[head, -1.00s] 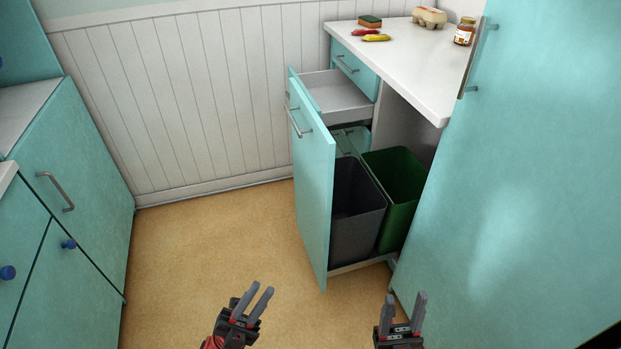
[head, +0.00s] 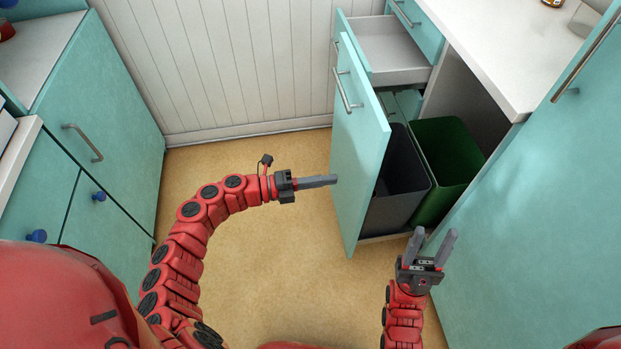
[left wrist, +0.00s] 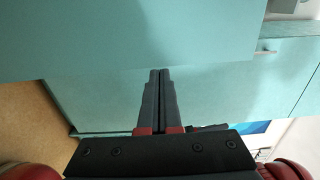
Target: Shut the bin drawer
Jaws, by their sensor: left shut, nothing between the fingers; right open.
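The bin drawer (head: 358,150) is pulled out, its tall teal front standing away from the cabinet, with a bar handle (head: 347,90) near its top. A grey bin (head: 400,180) and a green bin (head: 450,160) stand inside it. My left gripper (head: 336,180) is shut and empty, its fingertips close to the outer face of the drawer front; I cannot tell if they touch. In the left wrist view the shut fingers (left wrist: 158,75) point at a teal panel (left wrist: 150,40). My right gripper (head: 432,240) is open and empty, in front of the bins and right of the drawer front.
An open upper drawer (head: 390,50) sits above the bins, under the white counter (head: 500,45). A tall teal cabinet (head: 540,190) stands at the right. Teal cabinets (head: 110,130) line the left. The floor (head: 290,270) between is clear.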

